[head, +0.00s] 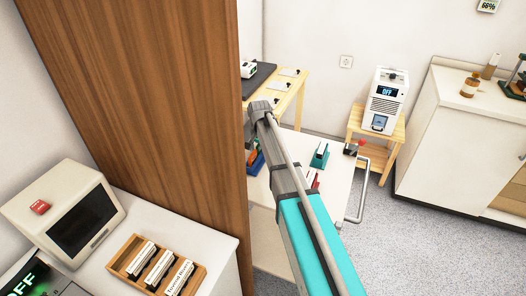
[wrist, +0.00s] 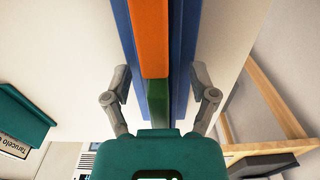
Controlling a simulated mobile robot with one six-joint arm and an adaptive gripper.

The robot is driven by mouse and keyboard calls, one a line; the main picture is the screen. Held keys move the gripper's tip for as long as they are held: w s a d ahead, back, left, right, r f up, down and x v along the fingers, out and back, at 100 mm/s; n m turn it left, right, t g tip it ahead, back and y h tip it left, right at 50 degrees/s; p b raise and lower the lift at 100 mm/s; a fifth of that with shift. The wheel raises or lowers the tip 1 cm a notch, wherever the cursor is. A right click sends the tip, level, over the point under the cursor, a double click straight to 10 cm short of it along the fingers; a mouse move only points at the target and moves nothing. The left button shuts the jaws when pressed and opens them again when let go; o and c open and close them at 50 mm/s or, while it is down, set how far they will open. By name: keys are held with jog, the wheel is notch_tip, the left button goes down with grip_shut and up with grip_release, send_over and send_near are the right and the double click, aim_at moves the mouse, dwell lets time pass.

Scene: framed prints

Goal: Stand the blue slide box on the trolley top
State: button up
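The white trolley top (head: 336,190) lies beyond and below my arm in the head view. Orange and blue pieces (head: 254,161) show at its left edge, partly hidden by my arm and the wooden panel. In the wrist view a long blue thing (wrist: 186,50), perhaps the blue slide box, lies between the fingers of my gripper (wrist: 160,75). An orange strip (wrist: 150,40) and a green one (wrist: 158,100) run along its middle. The fingers are spread, with a small gap visible on the right. A teal box with a white label (head: 320,154) stands on the trolley and shows in the wrist view (wrist: 24,115).
A tall wooden panel (head: 150,90) stands close on the left. A red box (head: 312,178) is on the trolley beside my arm. The trolley's metal handle (head: 365,195) is on its right. A wooden table (head: 290,98) stands behind. The floor at right is clear.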

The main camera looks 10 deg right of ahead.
jog(key=shift+r, duration=0.15)
notch_tip(320, 180, up, 12)
jog(key=p, duration=1.2)
dwell(0.4)
dwell(0.6)
jog(key=s+d+n, duration=0.2)
jog(key=s+n, duration=0.4)
jog(key=s, duration=2)
jog(key=shift+s+n, duration=0.25)
jog(key=shift+n, duration=0.15)
